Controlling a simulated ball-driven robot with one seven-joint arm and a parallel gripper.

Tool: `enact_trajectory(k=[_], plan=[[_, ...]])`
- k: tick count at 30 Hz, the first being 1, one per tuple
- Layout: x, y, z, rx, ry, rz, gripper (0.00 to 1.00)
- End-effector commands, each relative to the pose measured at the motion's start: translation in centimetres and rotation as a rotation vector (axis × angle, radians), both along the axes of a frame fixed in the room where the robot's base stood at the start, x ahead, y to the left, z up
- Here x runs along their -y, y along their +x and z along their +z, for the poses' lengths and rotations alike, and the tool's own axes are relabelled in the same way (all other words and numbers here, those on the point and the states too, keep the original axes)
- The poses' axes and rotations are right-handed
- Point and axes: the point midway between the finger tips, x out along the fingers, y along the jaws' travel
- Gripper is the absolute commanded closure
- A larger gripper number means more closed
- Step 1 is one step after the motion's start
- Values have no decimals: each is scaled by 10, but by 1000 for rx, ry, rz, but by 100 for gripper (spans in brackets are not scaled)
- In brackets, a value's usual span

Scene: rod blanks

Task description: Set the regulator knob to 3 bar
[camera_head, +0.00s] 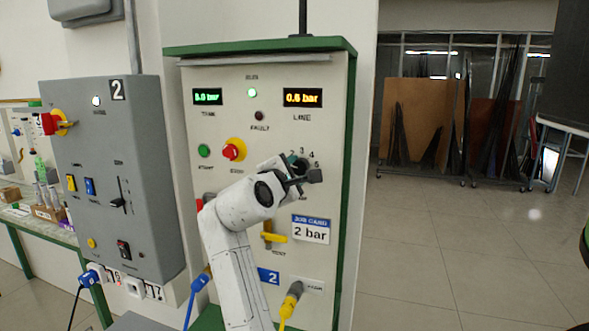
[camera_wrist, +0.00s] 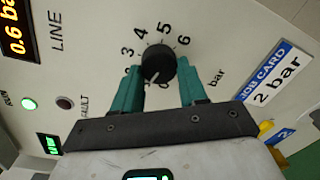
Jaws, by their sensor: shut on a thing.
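The regulator knob (camera_wrist: 157,65) is a round black knob on the cream panel, ringed by printed numbers; 3, 4, 5 and 6 are readable. A small pale mark shows near its lower edge, towards the low end of the scale. My gripper (camera_wrist: 160,68) has its teal fingers on either side of the knob, shut on it. In the head view my gripper (camera_head: 296,172) is at the knob and hides most of it. The LINE display (camera_wrist: 14,32) reads 0.6 bar. The job card (camera_head: 311,229) reads 2 bar.
The panel also holds a red stop button on yellow (camera_head: 234,150), a green button (camera_head: 204,151), a yellow lever (camera_head: 273,237) below the knob and a lit green lamp (camera_head: 252,92). A grey control box (camera_head: 115,190) stands left. The floor to the right is open.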

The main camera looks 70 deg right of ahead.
Motion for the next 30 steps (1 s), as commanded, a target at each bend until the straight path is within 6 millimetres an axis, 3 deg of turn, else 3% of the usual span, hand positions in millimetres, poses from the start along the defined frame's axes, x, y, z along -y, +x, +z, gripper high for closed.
enact_trajectory(k=[30], plan=[[0,-2,1,955,78,-4,88]])
